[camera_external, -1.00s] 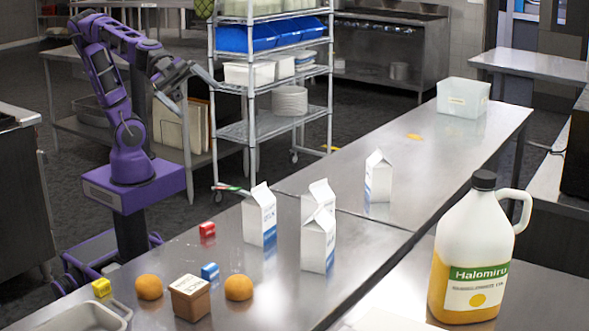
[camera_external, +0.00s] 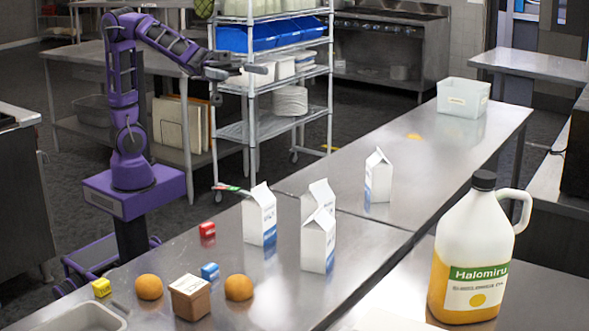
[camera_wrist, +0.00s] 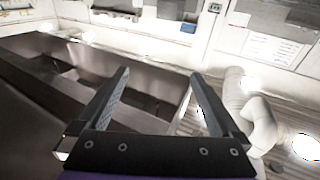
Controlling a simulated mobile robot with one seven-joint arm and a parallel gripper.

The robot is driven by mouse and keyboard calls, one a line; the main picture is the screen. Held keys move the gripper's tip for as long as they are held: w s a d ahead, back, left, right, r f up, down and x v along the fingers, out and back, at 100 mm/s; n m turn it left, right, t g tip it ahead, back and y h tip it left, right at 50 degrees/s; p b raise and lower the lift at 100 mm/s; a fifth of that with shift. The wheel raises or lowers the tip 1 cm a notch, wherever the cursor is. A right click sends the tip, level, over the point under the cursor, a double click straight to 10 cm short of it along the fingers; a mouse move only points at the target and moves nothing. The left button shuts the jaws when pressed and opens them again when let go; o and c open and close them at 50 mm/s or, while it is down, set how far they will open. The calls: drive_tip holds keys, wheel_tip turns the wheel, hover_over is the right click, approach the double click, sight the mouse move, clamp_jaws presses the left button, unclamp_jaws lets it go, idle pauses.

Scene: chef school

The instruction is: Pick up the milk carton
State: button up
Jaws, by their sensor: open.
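Several white milk cartons with blue print stand upright on the steel counter (camera_external: 200,285) in the external view. One carton (camera_external: 259,217) stands at the left, another (camera_external: 318,243) stands to its right and partly hides a third carton (camera_external: 318,190). One more carton (camera_external: 378,180) stands farther back. My gripper (camera_external: 256,74) is raised well above and behind the cartons, by the shelf rack. It is open and empty; its two fingers also show apart in the wrist view (camera_wrist: 160,74). I cannot make out a carton in the wrist view.
A large jug (camera_external: 470,265) stands front right. Oranges (camera_external: 149,287), a brown box (camera_external: 190,298), a red block (camera_external: 207,229), a blue block (camera_external: 210,271) and a yellow block (camera_external: 101,287) lie front left. A clear bin (camera_external: 463,97) sits at the far end.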

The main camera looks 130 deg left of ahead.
sight(270, 225)
drive_tip(key=s+a+f+n+g+y, duration=0.1)
drive_tip(key=s+a+f+n+y, duration=0.1)
drive_tip(key=f, duration=0.8)
drive_tip(key=s+a+f+n+g+y+b, duration=0.1)
drive_tip(key=s+a+f+n+g+y, duration=0.1)
drive_tip(key=a+f+n, duration=0.4)
drive_tip(key=s+a+f+n+g+y, duration=0.1)
drive_tip(key=s+a+f+n+y, duration=0.2)
drive_tip(key=f, duration=1.3)
drive_tip(key=shift+s+a+n+g+y+b, duration=0.2)
drive_tip(key=shift+s+a+y, duration=0.1)
drive_tip(key=shift+y, duration=0.4)
drive_tip(key=shift+s+a+n+g+y+b, duration=0.1)
drive_tip(key=shift+s+a+n+y, duration=0.15)
drive_tip(key=shift+y, duration=0.45)
drive_tip(key=shift+d+f+m, duration=0.55)
drive_tip(key=shift+f+m, duration=0.1)
drive_tip(key=shift+f, duration=0.15)
drive_tip(key=d+m, duration=0.2)
drive_tip(key=w+d+m+t+h, duration=0.1)
drive_tip(key=d+m, duration=0.1)
drive_tip(key=w+d+m+h, duration=0.1)
drive_tip(key=d, duration=0.2)
drive_tip(key=shift+w+f+m+t, duration=0.1)
drive_tip(key=shift+f+m+t, duration=0.15)
drive_tip(key=shift+m+t, duration=0.15)
drive_tip(key=x, duration=0.7)
clamp_jaws()
